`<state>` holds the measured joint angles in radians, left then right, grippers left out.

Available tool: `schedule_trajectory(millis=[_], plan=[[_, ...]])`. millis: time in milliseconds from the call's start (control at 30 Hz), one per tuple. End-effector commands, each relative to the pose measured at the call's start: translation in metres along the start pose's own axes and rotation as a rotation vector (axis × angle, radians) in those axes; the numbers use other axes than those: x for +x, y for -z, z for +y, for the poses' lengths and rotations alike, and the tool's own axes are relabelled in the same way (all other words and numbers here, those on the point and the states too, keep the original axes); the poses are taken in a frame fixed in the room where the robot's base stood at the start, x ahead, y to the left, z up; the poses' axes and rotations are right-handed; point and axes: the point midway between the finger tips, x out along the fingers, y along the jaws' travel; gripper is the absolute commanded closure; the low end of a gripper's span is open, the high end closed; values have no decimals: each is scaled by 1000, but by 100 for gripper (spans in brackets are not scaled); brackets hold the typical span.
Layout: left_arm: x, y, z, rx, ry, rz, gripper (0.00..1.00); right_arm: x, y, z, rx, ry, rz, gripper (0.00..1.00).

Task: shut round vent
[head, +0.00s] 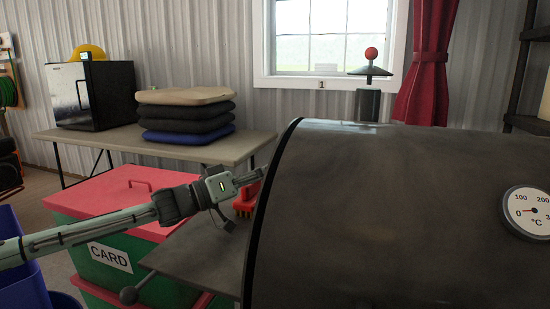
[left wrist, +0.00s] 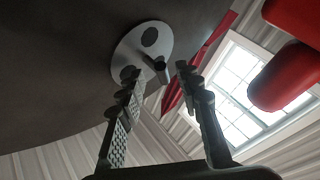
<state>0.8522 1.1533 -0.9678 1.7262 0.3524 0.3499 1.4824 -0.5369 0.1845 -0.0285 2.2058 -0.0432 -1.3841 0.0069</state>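The round vent (left wrist: 140,48) is a light grey disc on the dark end wall of the smoker barrel. Two dark round holes show on it, and a short dark knob (left wrist: 161,70) sticks out from it. My left gripper (left wrist: 160,72) is open, with one finger on each side of the knob. I cannot tell whether a finger touches it. In the head view my left gripper (head: 258,176) is at the barrel's left end, its fingertips partly hidden by the barrel (head: 385,200). The vent is hidden in that view. My right gripper is not in view.
A side shelf (head: 200,255) juts out below my left arm. Red-lidded bins (head: 120,200) stand to the left. A table (head: 70,134) with stacked cushions (head: 185,115) is behind. Red parts (left wrist: 285,78) hang close to the right finger in the left wrist view.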

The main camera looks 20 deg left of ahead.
Motion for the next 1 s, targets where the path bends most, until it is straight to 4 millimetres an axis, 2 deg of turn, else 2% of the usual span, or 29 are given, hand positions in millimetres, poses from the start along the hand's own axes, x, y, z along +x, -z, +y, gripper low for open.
schedule_trajectory(millis=[300,500,933,1000], plan=[[10,52,30,8,-5,4,65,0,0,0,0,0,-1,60],[16,74,43,5,-4,2,65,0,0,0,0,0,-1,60],[17,81,47,0,-2,0,65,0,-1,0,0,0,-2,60],[17,81,47,0,-2,0,57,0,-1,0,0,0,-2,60]])
